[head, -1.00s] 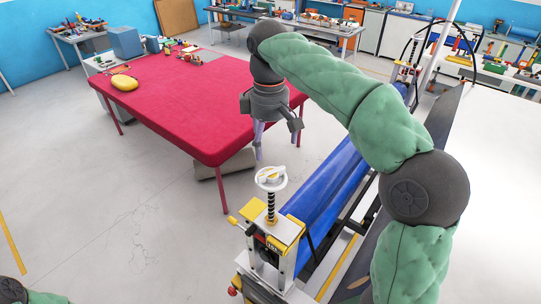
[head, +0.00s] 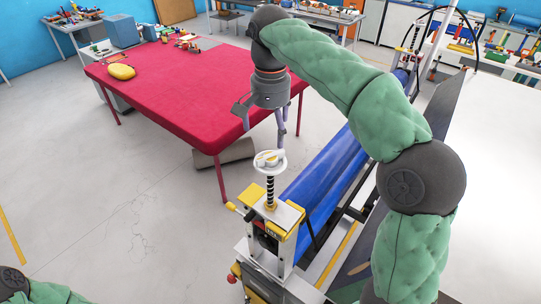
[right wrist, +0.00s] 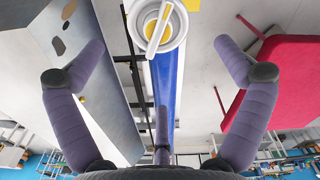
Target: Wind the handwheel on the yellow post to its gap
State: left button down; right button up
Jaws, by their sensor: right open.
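The handwheel (head: 269,160) is a white-rimmed disc with yellow on its face and a pale bar across it. It sits on a black threaded spindle atop the near post (head: 268,226), which has yellow and white parts. My right gripper (head: 270,122) points down just above the handwheel, its fingers spread and apart from the rim as far as I can tell. In the right wrist view the handwheel (right wrist: 157,25) shows at the top, between the spread purple fingers of the open gripper (right wrist: 160,48). My left gripper is out of view; only part of that arm shows at bottom left.
A long blue roller (head: 325,175) runs back from the post to a similar far post with its own wheel. A red table (head: 190,100) stands left, with a yellow pouch (head: 121,71) on it. A white surface (head: 500,170) lies right.

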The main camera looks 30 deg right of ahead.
aim_at(270, 154)
notch_tip(270, 154, down, 9)
jog(key=shift+f, duration=0.1)
dwell(0.3)
jog(key=shift+s+a, duration=0.1)
jog(key=c, duration=1)
